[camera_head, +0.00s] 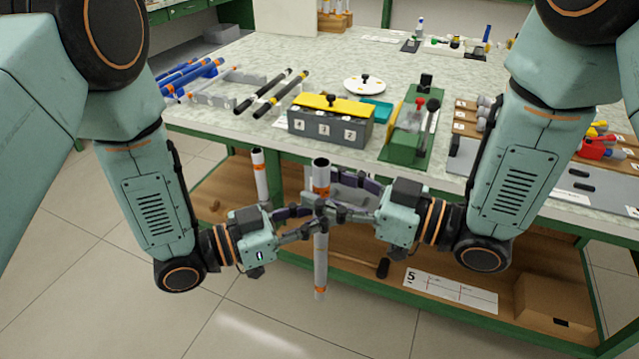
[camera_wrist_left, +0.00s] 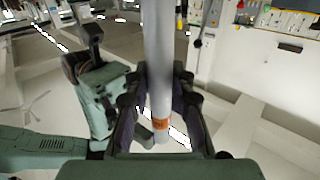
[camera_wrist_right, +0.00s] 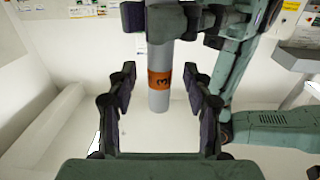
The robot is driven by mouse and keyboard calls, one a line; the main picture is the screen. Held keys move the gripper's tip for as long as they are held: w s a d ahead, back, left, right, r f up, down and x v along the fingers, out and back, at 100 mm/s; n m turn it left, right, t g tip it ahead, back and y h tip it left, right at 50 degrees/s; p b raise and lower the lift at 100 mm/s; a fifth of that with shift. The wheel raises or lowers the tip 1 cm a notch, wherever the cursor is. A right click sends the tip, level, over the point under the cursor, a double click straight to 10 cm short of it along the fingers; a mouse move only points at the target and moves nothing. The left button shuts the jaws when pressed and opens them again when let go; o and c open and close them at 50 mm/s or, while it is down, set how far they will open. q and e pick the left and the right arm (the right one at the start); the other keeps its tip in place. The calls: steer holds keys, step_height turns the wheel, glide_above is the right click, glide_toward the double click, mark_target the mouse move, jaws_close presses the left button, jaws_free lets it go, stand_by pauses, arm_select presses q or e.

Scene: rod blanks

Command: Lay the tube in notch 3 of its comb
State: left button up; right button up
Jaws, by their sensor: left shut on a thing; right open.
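A grey tube (camera_head: 321,255) with orange bands stands upright in the air in front of the bench. My left gripper (camera_head: 318,222) is shut on it around mid-length; the tube also passes between its fingers in the left wrist view (camera_wrist_left: 158,75). My right gripper (camera_head: 335,207) is open close by. In the right wrist view its spread fingers flank the tube (camera_wrist_right: 159,100), and an orange band there carries a dark mark like a 3. A grey notched rack (camera_head: 215,97) lies at the bench's back left; I cannot tell whether it is the tube's comb.
Blue rods (camera_head: 190,75) and black rods (camera_head: 280,93) lie near the rack. A yellow-lidded box (camera_head: 330,120) and a green fixture (camera_head: 408,140) stand near the bench's front edge. Another banded tube (camera_head: 260,178) stands behind my left gripper. A lower shelf (camera_head: 535,280) holds a cardboard box.

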steer(key=shift+w+a, duration=0.25)
steer(key=shift+a, duration=0.45)
steer(key=shift+c, duration=0.3)
jaws_close()
arm_select(q)
steer(key=o, duration=0.9)
steer(key=shift+o, duration=0.2)
